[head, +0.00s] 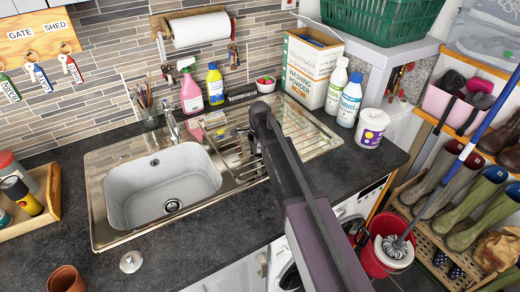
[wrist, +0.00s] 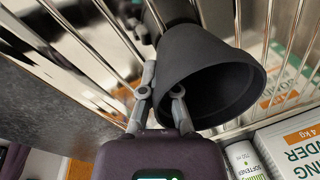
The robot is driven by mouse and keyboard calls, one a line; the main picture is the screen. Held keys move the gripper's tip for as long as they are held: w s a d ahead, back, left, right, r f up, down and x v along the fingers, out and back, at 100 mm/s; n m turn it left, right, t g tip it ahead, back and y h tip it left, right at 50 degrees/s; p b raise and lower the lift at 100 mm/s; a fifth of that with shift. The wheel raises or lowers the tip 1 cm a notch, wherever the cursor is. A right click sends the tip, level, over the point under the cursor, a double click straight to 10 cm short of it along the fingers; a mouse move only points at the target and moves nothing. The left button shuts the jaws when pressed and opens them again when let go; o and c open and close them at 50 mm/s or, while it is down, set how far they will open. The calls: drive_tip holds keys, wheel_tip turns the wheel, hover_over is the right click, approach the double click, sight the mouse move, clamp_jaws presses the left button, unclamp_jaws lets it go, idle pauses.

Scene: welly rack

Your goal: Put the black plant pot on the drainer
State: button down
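The black plant pot (wrist: 205,75) fills the middle of the wrist view, tilted, with its wide mouth facing the lower right. My gripper (wrist: 162,90) has its fingertips close together at the pot's rim, with the pot's wall between them; it looks shut on that wall. The steel drainer (wrist: 285,25) lies behind the pot in the wrist view; whether they touch is unclear. In the head view the ribbed drainer (head: 317,138) is right of the sink bowl, and my dark arm reaches over it, hiding most of the gripper and pot.
The sink bowl (head: 160,185) is empty. Behind the drainer stand a washing powder box (head: 307,70), a pink bottle (head: 191,90) and a yellow bottle (head: 215,84). White bottles (head: 349,100) and a white tub (head: 371,128) stand to the right. A terracotta pot (head: 66,280) is front left.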

drive_tip(key=shift+f, duration=0.2)
drive_tip(key=c, duration=0.8)
unclamp_jaws()
drive_tip(key=shift+r, duration=0.15)
wheel_tip(320, 180, up, 12)
drive_tip(key=s+p, duration=0.1)
drive_tip(key=p, duration=1.1)
drive_tip(key=shift+s+d, duration=0.2)
drive_tip(key=shift+s, duration=0.2)
drive_tip(key=s+d+n+g, duration=0.1)
drive_tip(key=s+d+n, duration=1.4)
drive_tip(key=s+d, duration=0.6)
drive_tip(key=shift+s+d+n+g, duration=0.2)
drive_tip(key=shift+d+n+g, duration=0.15)
drive_tip(key=shift+d, duration=0.4)
